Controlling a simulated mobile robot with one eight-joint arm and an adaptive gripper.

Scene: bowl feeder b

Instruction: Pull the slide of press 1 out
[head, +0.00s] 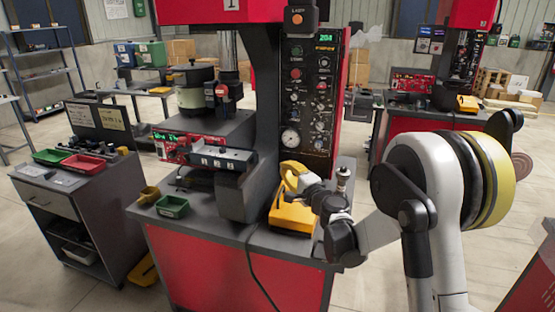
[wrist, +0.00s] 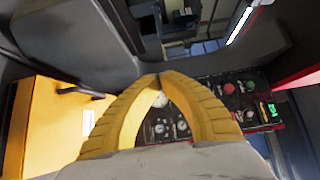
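Press 1 (head: 236,12) is red and dark grey and stands in the middle of the head view. A light grey block with dark squares (head: 224,158) sits at its work area; it may be the slide, but I cannot tell for sure. My gripper (head: 288,170) has yellow fingers and is right of that block, in front of the control panel and above a yellow box. In the wrist view my gripper (wrist: 159,77) has its fingertips together with nothing seen between them. The slide is not clearly seen in the wrist view.
The control panel (head: 308,92) with knobs and a gauge is close behind my gripper. The yellow box (head: 290,216) is on the bench below. A green tray (head: 172,206) and a yellow bin (head: 149,194) are at the bench's left front. A grey cart (head: 62,205) stands left.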

